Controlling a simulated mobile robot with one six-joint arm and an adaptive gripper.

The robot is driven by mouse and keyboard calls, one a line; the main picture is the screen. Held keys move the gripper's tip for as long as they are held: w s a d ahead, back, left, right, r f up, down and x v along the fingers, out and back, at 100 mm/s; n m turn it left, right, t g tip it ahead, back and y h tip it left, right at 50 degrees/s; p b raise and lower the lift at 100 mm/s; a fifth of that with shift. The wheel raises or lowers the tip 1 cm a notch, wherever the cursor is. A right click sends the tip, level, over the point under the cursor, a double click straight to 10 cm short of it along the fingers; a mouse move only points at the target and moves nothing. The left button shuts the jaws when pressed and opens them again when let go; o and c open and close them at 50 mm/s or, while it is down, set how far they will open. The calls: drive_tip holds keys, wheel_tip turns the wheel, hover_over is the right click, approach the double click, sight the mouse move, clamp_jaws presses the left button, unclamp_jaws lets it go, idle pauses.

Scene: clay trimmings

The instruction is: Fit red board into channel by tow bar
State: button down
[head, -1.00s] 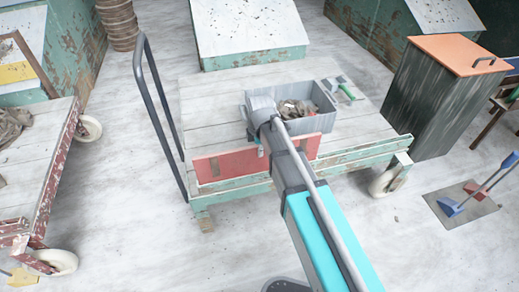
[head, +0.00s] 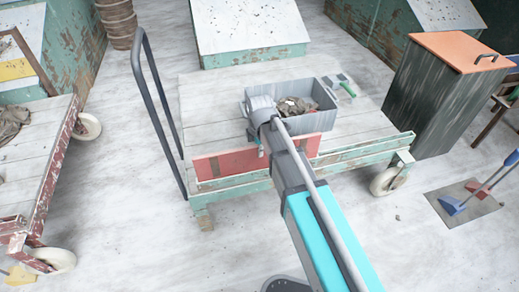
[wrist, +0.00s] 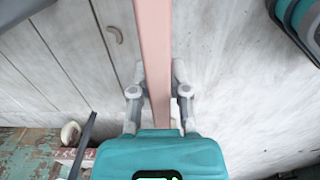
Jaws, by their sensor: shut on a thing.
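The red board (head: 222,163) is long and flat and stands on edge along the near side of the cart deck (head: 205,110), just above the green side rail (head: 365,149). My gripper is shut on the board; in the wrist view its fingers (wrist: 158,93) flank the board's pinkish edge (wrist: 153,40). In the head view my arm hides the fingers and part of the board. The dark looped tow bar (head: 141,75) rises at the cart's left end. I cannot tell whether the board's lower edge is in the channel or above it.
A grey crate (head: 325,122) with clay trimmings stands on the deck behind my gripper. A green-handled tool (head: 347,88) lies beside it. A dark bin (head: 420,100) with an orange lid stands right, and another cart (head: 45,150) left. Floor between the carts is clear.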

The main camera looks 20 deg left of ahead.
drive_tip(key=shift+f, duration=0.2)
drive_tip(key=c, duration=0.5)
unclamp_jaws()
drive_tip(key=shift+r, duration=0.2)
wheel_tip(320, 180, up, 12)
drive_tip(key=p, duration=1.1)
drive_tip(key=shift+f+p, duration=0.2)
drive_tip(key=shift+p, duration=0.15)
idle(0.4)
